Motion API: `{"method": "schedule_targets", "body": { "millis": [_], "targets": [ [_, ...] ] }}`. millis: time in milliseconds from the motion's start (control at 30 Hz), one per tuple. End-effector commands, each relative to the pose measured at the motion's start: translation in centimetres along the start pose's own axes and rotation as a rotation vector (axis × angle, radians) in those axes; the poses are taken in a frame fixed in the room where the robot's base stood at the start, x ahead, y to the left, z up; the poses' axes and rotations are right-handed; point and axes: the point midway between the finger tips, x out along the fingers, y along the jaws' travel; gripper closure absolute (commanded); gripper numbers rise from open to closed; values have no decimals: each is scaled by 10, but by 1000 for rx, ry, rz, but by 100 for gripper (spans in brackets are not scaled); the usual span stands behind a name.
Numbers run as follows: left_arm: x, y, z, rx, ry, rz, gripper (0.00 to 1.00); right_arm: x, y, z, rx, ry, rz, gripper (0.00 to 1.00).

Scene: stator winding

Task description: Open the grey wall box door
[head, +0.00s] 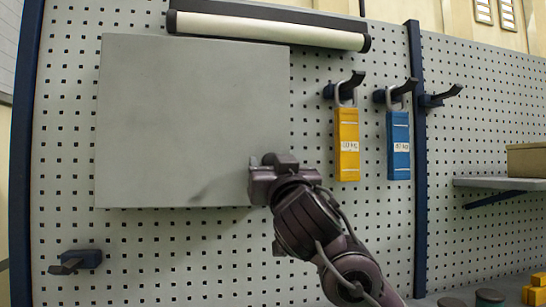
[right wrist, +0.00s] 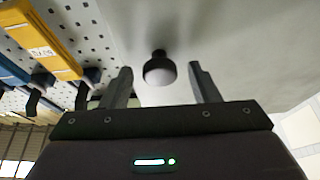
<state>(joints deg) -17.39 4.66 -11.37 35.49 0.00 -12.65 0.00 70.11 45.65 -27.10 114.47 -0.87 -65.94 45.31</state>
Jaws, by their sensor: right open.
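The grey wall box (head: 190,110) hangs on the pegboard at the left of the head view, and its flat front door looks shut. My right gripper (head: 262,170) is at the door's lower right corner and hides that part of it. In the right wrist view my right gripper (right wrist: 160,85) is open, with its two fingers apart. A round knob (right wrist: 159,69) with a dark rim and pale face stands on the grey door (right wrist: 240,40), between the fingertips in the picture. I cannot tell whether the fingers touch it. My left gripper is not in view.
An empty dark hook (head: 76,261) is at lower left. A shelf (head: 500,184) is at far right.

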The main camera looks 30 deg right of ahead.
Motion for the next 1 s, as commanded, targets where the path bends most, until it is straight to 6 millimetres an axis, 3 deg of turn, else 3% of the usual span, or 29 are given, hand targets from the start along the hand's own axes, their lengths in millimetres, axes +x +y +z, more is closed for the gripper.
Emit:
{"method": "schedule_targets", "body": {
  "millis": [300,733,1000],
  "targets": [
    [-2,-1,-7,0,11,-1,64,4,0,1,0,0,1,45],
    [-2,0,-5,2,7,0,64,4,0,1,-1,-1,1,100],
    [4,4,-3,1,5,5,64,4,-1,3,-2,-1,4,100]
  ]
}}
